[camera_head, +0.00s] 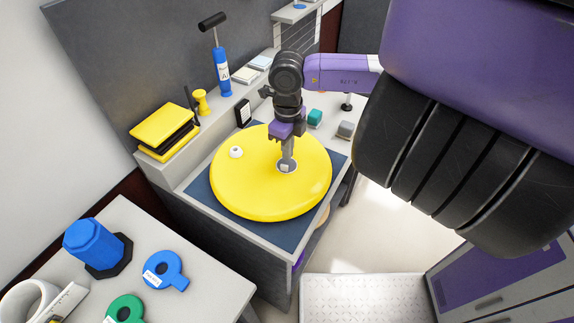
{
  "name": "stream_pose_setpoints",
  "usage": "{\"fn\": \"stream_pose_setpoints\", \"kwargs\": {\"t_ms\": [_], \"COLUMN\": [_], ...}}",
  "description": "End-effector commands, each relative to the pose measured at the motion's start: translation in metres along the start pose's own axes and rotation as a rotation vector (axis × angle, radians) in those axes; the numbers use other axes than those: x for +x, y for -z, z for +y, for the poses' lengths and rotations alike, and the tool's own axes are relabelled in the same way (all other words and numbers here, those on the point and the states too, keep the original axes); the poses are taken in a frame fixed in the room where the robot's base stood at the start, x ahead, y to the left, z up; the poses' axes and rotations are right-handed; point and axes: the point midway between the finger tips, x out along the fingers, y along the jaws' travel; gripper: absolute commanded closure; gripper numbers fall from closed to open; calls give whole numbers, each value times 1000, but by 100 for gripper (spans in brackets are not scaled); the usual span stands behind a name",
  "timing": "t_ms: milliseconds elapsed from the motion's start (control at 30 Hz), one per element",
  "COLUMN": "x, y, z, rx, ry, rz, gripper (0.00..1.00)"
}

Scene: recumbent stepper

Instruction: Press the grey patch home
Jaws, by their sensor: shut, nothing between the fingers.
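A large yellow disc (240,190) lies flat on a dark blue mat (197,188) on the bench. A small grey patch (287,170) is on the disc, right of its middle. My gripper (288,158) points straight down over the patch with its fingers shut and nothing between them. The fingertips are at or just above the patch; I cannot tell whether they touch it. The fingers hide part of the patch, so I cannot tell whether it lies fully flush.
A white knob (236,152) stands on the disc's left part. A blue hand pump (222,70) and yellow pads (164,125) sit on the back ledge. Teal (315,117) and grey (346,129) blocks lie right of the disc. A table with blue and green parts is front left.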

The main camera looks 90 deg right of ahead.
Motion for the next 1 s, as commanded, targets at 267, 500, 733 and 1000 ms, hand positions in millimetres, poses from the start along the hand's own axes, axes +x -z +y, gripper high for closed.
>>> {"fn": "stream_pose_setpoints", "kwargs": {"t_ms": [267,500,733,1000], "x": [7,12,17,23], "y": [0,0,0,0], "z": [0,0,0,0], "rx": [-1,-1,-1,-1], "ry": [0,0,0,0], "rz": [0,0,0,1], "gripper": [100,100,100,100]}}
